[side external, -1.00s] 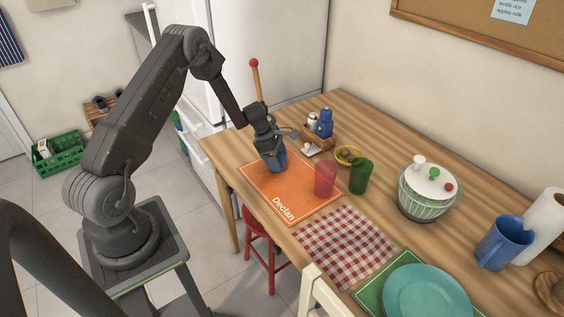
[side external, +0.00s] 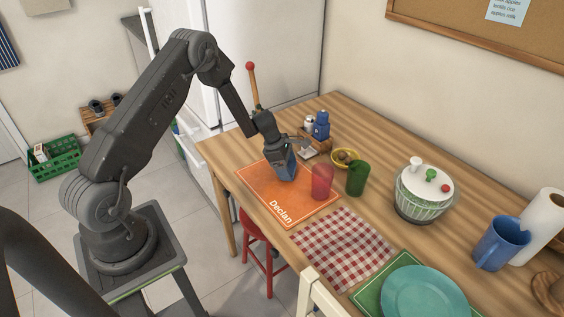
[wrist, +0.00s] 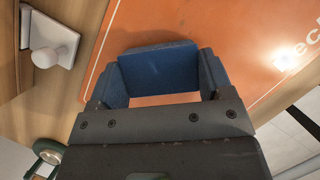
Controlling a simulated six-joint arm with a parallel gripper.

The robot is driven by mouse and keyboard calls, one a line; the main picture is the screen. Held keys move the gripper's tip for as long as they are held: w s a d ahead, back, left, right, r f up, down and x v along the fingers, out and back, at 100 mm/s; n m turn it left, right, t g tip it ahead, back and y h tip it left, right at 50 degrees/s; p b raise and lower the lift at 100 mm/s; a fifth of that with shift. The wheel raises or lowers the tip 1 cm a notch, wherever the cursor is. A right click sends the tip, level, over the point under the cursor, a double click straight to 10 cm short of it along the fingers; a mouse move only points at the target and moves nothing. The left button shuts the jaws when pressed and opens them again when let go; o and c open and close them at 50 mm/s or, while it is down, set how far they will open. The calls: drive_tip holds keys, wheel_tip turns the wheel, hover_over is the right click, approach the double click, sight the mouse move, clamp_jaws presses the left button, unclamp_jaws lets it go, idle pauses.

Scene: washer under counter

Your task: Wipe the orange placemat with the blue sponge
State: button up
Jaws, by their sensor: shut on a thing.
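The orange placemat (side external: 260,192) lies flat on the wooden table, with "Declan" printed in white; part of it shows in the wrist view (wrist: 200,22). My gripper (side external: 284,163) is over the placemat's far right part, pointing down. It is shut on the blue sponge (wrist: 158,68), which sits between the two fingers in the wrist view. The sponge (side external: 287,174) appears low at the mat's surface in the side view; I cannot tell for sure whether it touches.
A red cup (side external: 321,182) stands at the placemat's right edge, close to my gripper. A green cup (side external: 357,178) and yellow bowl (side external: 345,159) are just beyond. A wooden caddy (side external: 318,143) with a blue bottle (side external: 321,125) stands behind. The placemat's left part is clear.

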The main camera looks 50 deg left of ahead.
drive_tip(key=shift+d, duration=3.15)
wheel_tip(320, 180, up, 8)
drive_tip(key=shift+a, duration=0.15)
drive_tip(key=s+a+r+n+t+y, duration=0.1)
drive_tip(key=s+a+n, duration=0.25)
drive_tip(key=a, duration=0.65)
drive_tip(key=s+a+r+n+y, duration=0.1)
drive_tip(key=s+a+n, duration=0.3)
drive_tip(key=a, duration=0.5)
drive_tip(key=s+a+r+n+t+y, duration=0.15)
drive_tip(key=s+a, duration=0.35)
drive_tip(key=a, duration=0.5)
hover_over(256, 148)
drive_tip(key=s, duration=0.2)
drive_tip(key=shift+n+g, duration=0.4)
drive_tip(key=shift+g, duration=0.05)
drive_tip(key=f, duration=0.7)
drive_tip(key=shift+w+f, duration=0.25)
drive_tip(key=shift+f, duration=2)
drive_tip(key=shift+f, duration=0.1)
